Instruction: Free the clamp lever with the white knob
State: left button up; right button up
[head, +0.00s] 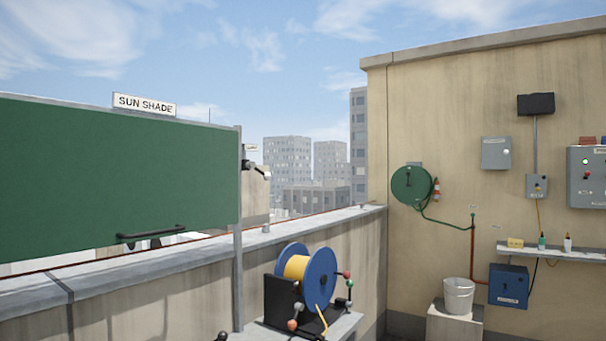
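A black clamp (247,164) with a short light-coloured lever (259,171) is on the right post of the green sun shade (120,175). The lever points right and slightly down. Its end looks pale, but it is too small to tell whether this is the white knob. A small label above it is unreadable. On the cable reel (320,275), a pale grey-white knob (298,307) shows near a red knob (292,324); I cannot tell what it works. Neither of my grippers is in view.
The shade has a black handle (151,233) along its lower edge. A parapet (160,285) runs behind the reel. At right are a hose reel (411,185), a bucket (458,296), a blue box (508,286) and a shelf (570,253) with small bottles.

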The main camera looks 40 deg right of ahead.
aim_at(266, 176)
jog(key=z, duration=1.2)
jog(key=i+l+u, duration=0.1)
jog(key=u, duration=0.3)
jog(key=i+l+u, duration=0.1)
jog(key=u, duration=0.35)
jog(key=l+u, duration=0.25)
jog(key=u, duration=0.15)
jog(key=l+u, duration=0.2)
jog(key=l, duration=0.25)
jog(key=i+l+u, duration=0.1)
jog(key=l+u, duration=0.15)
jog(key=l, duration=0.2)
jog(key=l+u, duration=0.1)
jog(key=l, duration=1.05)
